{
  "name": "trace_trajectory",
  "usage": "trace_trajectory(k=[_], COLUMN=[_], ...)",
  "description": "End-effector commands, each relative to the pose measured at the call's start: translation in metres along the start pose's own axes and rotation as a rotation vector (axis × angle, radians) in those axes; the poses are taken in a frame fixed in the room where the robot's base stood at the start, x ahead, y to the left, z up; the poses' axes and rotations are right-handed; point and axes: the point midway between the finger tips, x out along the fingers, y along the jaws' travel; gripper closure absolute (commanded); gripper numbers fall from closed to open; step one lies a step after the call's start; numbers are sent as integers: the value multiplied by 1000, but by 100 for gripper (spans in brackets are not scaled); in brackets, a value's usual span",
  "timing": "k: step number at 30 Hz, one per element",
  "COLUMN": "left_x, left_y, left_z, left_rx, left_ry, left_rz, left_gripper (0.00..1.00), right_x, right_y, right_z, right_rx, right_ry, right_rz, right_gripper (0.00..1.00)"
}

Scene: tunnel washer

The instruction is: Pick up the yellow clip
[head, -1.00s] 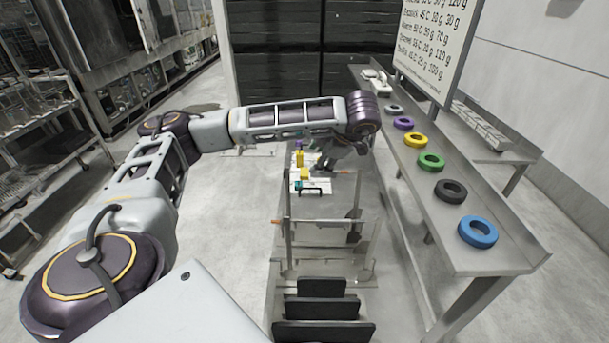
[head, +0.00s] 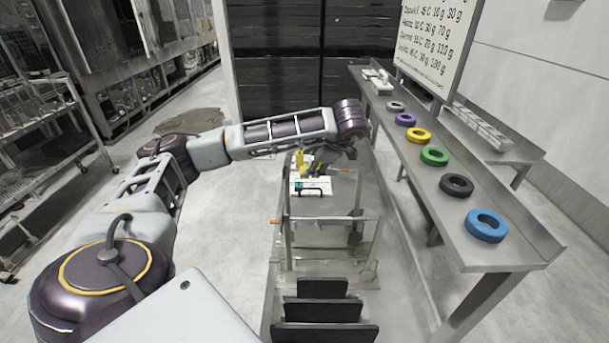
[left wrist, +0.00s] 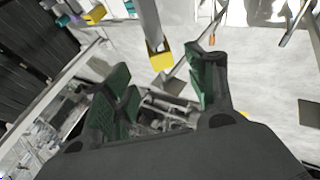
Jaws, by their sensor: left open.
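My left gripper (head: 314,170) reaches from the left over the cart, its jaws pointing down. In the left wrist view its two dark green fingers stand wide apart. A small yellow block-like piece (left wrist: 160,56), apparently the yellow clip, shows near the gap between the fingertips, with nothing gripped. I cannot tell its exact depth. In the head view the gripper covers the spot where the clip sits. A taller yellow object (head: 300,163) stands just left of the gripper. My right gripper is not in view.
A white sheet (head: 297,190) and a dark green-and-black item (head: 311,190) lie by the gripper on the cart (head: 330,218). The steel bench (head: 497,250) at right holds a row of coloured rings, including a blue ring (head: 487,226). Black upright plates (head: 324,334) stand in front.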

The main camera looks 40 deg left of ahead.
Motion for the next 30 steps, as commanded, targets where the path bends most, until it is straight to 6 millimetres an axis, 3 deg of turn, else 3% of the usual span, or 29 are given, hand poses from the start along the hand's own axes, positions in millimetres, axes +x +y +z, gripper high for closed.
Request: trace_trajectory(k=[9, 25, 30], left_x=[20, 23, 32], left_y=[-1, 0, 0], left_z=[0, 0, 0], left_rx=[0, 0, 0], left_ry=[1, 1, 2], left_rz=[-1, 0, -1], left_gripper=[44, 44, 44], right_x=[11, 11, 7], right_y=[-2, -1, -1], right_z=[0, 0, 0], right_rx=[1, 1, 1], right_ry=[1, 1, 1], right_rz=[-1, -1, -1], right_gripper=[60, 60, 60])
